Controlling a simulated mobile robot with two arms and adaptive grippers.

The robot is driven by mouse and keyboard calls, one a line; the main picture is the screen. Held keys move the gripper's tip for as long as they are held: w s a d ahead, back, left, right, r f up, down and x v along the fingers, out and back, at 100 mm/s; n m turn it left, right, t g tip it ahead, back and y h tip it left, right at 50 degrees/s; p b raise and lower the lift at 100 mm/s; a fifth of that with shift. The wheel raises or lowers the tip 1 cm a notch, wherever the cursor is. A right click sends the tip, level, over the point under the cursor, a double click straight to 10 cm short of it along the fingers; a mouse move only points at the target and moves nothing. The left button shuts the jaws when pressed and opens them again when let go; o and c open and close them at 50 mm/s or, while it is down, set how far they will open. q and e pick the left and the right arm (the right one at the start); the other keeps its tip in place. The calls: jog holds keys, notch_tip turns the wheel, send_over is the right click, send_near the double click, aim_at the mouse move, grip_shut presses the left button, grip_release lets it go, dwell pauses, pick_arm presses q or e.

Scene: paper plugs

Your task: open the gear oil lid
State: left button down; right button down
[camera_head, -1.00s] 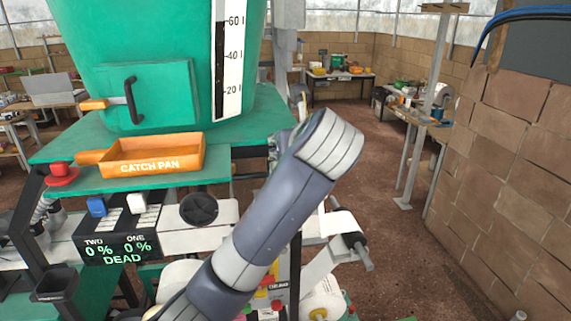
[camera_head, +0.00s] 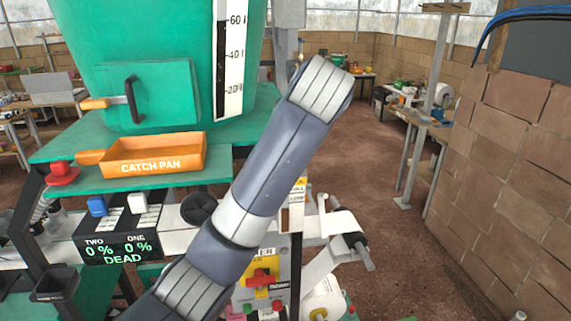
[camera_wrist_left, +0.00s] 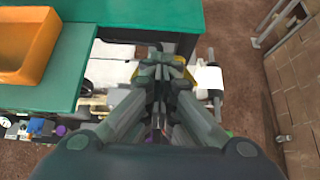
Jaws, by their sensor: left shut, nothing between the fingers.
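I cannot make out the gear oil lid in either view; it may be hidden behind my arm or gripper. In the left wrist view my left gripper (camera_wrist_left: 158,78) is shut and empty, reaching over the machine just right of the green bench top (camera_wrist_left: 84,60). A small yellow part (camera_wrist_left: 182,60) shows partly behind its fingers; I cannot tell what it is. In the head view only my arm's links show, and the gripper is not visible. My right gripper is in neither view.
An orange catch pan (camera_head: 150,158) sits on the green shelf below a large green tank (camera_head: 160,40). A panel with a red handle (camera_head: 262,277) and a white roll (camera_head: 322,300) are at lower centre. A brick wall (camera_head: 515,170) stands right, with open floor (camera_head: 385,240) before it.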

pick_arm(q)
jog(key=shift+w+f, duration=0.1)
jog(key=shift+f, duration=0.3)
